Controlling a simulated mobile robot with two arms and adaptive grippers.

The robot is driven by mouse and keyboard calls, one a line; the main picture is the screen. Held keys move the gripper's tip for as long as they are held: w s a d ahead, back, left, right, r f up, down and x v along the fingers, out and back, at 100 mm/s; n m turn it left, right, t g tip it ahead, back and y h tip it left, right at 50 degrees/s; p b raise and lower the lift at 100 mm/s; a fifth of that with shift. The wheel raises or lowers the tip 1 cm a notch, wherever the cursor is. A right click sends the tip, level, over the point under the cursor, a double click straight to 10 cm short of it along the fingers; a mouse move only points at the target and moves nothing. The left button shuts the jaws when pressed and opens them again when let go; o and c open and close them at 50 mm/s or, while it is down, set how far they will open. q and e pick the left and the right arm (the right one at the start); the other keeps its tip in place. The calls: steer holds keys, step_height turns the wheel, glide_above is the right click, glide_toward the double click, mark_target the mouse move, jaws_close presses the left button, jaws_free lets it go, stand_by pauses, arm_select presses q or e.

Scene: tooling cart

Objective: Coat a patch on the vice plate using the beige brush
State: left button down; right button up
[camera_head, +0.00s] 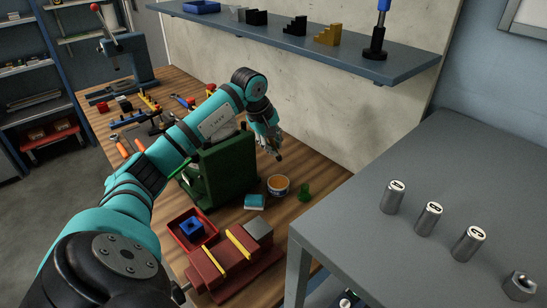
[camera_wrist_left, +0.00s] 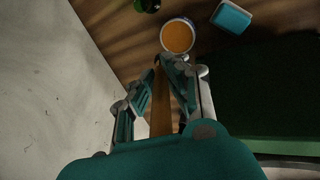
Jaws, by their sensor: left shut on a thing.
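My left gripper (camera_head: 271,143) hangs over the far side of the wooden bench, beyond the green machine. It is shut on the beige brush (camera_wrist_left: 161,101), whose handle lies between the fingers in the left wrist view. The brush's tip is hard to make out. A white tub with orange contents (camera_head: 278,186) stands on the bench, below the gripper in the head view; it also shows in the left wrist view (camera_wrist_left: 178,36). A red vice (camera_head: 230,262) with two yellow strips (camera_head: 240,242) and a grey block (camera_head: 258,231) stands nearer. I cannot tell which part is the plate.
The green machine (camera_head: 222,170) stands close beside the arm. A light-blue block (camera_head: 254,202) and a green item (camera_head: 304,191) flank the tub. A red tray (camera_head: 205,220) holds a blue part. A wall shelf (camera_head: 340,55) and grey table (camera_head: 430,165) bound the bench.

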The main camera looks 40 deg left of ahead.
arm_select(q)
steer(key=shift+f+b, duration=0.45)
steer(key=shift+f, duration=0.5)
steer(key=shift+f+b, duration=2)
steer(key=shift+f, duration=0.9)
arm_select(e)
steer(key=shift+w+f, duration=0.15)
steer(key=shift+f, duration=2.8)
arm_select(q)
steer(key=shift+f+b, duration=0.5)
steer(key=shift+f, duration=0.15)
arm_select(e)
steer(key=shift+f, duration=0.5)
arm_select(q)
steer(key=shift+s, duration=0.1)
steer(key=shift+r+p, duration=2.45)
steer(key=shift+r, duration=1.1)
arm_select(e)
steer(key=shift+r, duration=2.45)
